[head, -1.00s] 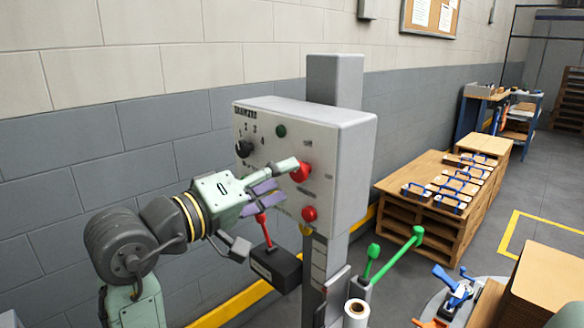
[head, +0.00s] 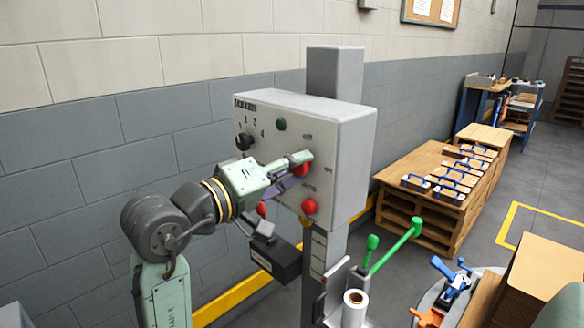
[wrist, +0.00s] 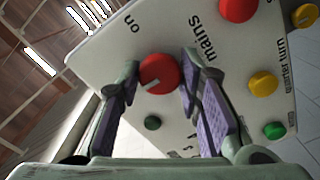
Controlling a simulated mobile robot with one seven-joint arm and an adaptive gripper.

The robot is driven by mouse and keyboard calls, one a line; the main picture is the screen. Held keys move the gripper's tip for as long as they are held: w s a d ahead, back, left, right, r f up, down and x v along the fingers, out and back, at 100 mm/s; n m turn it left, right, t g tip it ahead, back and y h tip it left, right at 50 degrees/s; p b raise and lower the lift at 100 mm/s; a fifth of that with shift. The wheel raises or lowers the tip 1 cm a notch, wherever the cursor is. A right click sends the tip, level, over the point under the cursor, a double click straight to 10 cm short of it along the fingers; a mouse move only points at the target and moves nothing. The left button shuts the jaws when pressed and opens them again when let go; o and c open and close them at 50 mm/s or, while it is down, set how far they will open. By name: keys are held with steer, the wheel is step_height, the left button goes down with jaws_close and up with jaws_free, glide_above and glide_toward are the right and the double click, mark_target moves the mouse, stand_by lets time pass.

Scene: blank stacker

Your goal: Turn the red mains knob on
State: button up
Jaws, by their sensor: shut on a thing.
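The red mains knob (wrist: 157,69) sits on the pale control panel (wrist: 95,55). In the wrist view it lies between the two purple-padded fingers of my gripper (wrist: 159,82), which are shut on it. Its white mark points to the lower left there. The word "on" is printed above and left of the knob, and "mains" to its right. In the head view my gripper (head: 294,168) is at the panel's front face, and its fingers partly hide the red knob (head: 303,172).
A red button (head: 309,207) is below the knob. A black dial (head: 244,141) and a green button (head: 281,125) are on the panel's upper part. A black box (head: 277,262) sits below the panel. Green handles (head: 400,245) stand at its right.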

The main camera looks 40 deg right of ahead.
steer(key=c, duration=0.5)
steer(key=shift+c, duration=0.2)
steer(key=shift+m, duration=0.3)
steer(key=m+b, duration=0.2)
steer(key=m, duration=0.1)
steer(key=shift+f+m, duration=0.15)
steer(key=shift+m, duration=0.15)
steer(key=m+b, duration=0.2)
steer(key=m, duration=0.2)
steer(key=shift+m+b, duration=0.3)
steer(key=shift+b, duration=0.05)
steer(key=m+b, duration=0.2)
steer(key=m, duration=0.2)
steer(key=m+b, duration=0.2)
steer(key=m, duration=0.3)
steer(key=shift+b, duration=0.3)
